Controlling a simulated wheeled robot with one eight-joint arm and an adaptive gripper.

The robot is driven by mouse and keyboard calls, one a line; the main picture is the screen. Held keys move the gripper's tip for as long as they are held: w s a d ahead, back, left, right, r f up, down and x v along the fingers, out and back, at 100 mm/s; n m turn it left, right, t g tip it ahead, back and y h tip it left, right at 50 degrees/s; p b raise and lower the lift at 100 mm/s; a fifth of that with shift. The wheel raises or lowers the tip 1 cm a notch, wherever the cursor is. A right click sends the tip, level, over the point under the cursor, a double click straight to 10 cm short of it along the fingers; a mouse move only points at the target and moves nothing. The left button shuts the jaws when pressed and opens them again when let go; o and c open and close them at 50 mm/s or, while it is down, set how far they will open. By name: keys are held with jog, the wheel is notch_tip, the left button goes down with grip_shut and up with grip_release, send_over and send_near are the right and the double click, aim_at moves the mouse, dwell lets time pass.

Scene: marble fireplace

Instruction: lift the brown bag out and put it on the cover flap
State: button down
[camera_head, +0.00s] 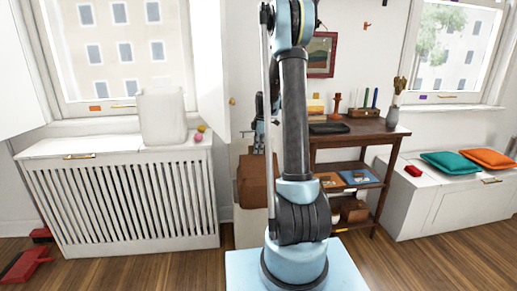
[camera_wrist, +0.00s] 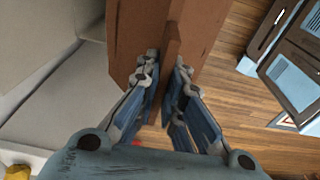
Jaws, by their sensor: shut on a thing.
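The brown bag (camera_head: 252,182) hangs in front of a pale box-like surface (camera_head: 247,228), left of my arm's column. In the wrist view the brown bag (camera_wrist: 203,30) fills the upper middle, with part of it between my fingers. My gripper (camera_wrist: 164,82) is shut on the upper part of the bag. In the head view my gripper (camera_head: 259,130) is partly hidden by my arm and sits above the bag. I cannot tell which surface is the cover flap. I cannot tell whether the bag's bottom is clear of the pale box.
The white slatted radiator cover (camera_head: 120,195) on the left carries a white container (camera_head: 161,116) and small balls (camera_head: 198,138). The wooden shelf table (camera_head: 360,138) stands just right of my arm. A white bench (camera_head: 440,200) with cushions is farther right.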

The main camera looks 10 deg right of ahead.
jog(key=s, duration=1.7)
dwell(0.5)
